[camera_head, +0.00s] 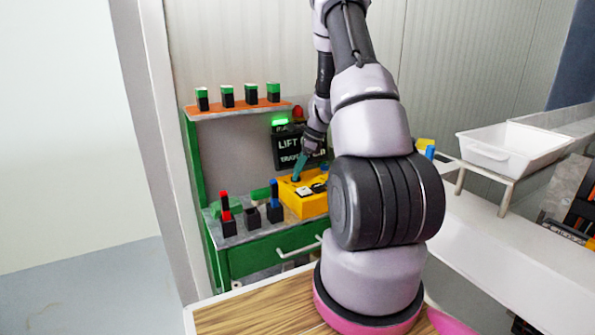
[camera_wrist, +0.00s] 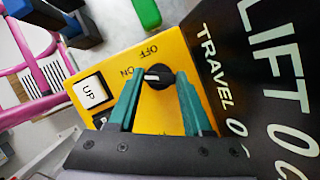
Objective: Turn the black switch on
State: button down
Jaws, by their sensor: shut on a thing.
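The black switch (camera_wrist: 160,77) is a round knob on the yellow control box (camera_wrist: 105,68), with OFF and ON printed beside it. Its white mark points left in the wrist view, toward ON. My gripper (camera_wrist: 157,82) is shut on the switch, with one teal finger on each side of it. In the head view my gripper (camera_head: 299,168) reaches down onto the yellow box (camera_head: 308,206), and the switch itself is hidden there.
A white UP button (camera_wrist: 90,94) is beside the switch. A black LIFT/TRAVEL display (camera_head: 287,150) stands behind the box, with a lit green lamp (camera_head: 280,122) and a red lamp (camera_head: 298,112) above. Coloured blocks (camera_head: 226,214) stand left of the box. A white tray (camera_head: 505,147) is at right.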

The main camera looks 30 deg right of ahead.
jog(key=shift+c, duration=1.6)
grip_release()
jog(key=v, duration=1)
jog(key=shift+r, duration=0.4)
jog(key=shift+s+d, duration=0.1)
jog(key=shift+d, duration=0.05)
